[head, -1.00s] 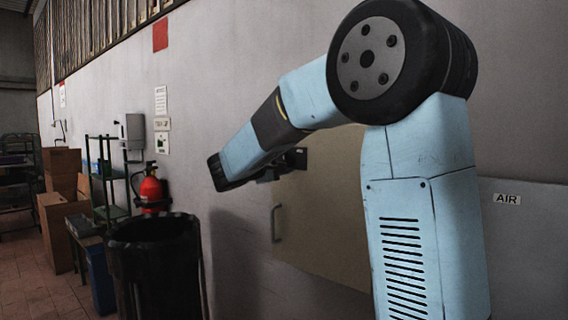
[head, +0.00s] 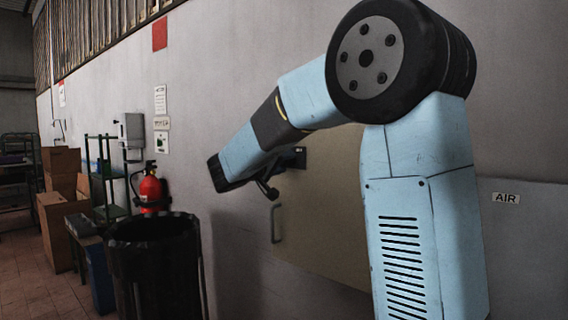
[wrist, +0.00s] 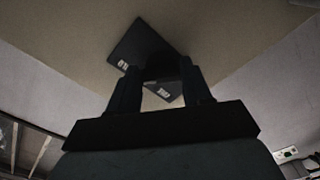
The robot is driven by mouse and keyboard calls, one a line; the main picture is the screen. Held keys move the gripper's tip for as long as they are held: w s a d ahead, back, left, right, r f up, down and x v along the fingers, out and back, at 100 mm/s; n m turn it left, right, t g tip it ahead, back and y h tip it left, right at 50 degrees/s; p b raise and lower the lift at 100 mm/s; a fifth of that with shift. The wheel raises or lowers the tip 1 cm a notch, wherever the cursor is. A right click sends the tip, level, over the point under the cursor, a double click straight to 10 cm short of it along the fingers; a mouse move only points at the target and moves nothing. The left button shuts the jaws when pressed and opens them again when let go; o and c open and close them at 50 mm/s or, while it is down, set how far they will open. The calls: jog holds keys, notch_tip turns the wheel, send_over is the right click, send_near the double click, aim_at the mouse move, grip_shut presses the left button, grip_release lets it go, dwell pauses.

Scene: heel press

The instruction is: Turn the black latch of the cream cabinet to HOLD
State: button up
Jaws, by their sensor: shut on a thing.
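The cream cabinet (head: 335,205) hangs on the grey wall behind my arm, its door shut, with a grey bar handle (head: 275,223) at its left edge. A dark latch plate (head: 299,157) sits near its top left. In the wrist view the plate (wrist: 140,42) looks turned relative to my gripper and carries two small white labels, too small to read surely. My gripper (wrist: 163,70) is shut on the black latch (wrist: 168,68), which shows dark between the fingers. My fingers hide much of the latch, so its exact setting is unclear.
A black bin (head: 155,260) stands left of the cabinet, with a red fire extinguisher (head: 151,188) behind it. Cardboard boxes (head: 62,220) and a green rack (head: 105,175) stand farther left. A grey panel marked AIR (head: 525,245) is on the right.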

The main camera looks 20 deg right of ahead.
jog(key=shift+f+m, duration=0.3)
jog(key=shift+m, duration=0.6)
jog(key=o, duration=0.8)
jog(key=shift+w, duration=0.15)
jog(key=shift+o, duration=1.3)
jog(key=shift+r, duration=0.15)
jog(key=shift+a, duration=0.1)
jog(key=v, duration=1.3)
jog(key=shift+s+a, duration=0.25)
jog(key=shift+s, duration=0.05)
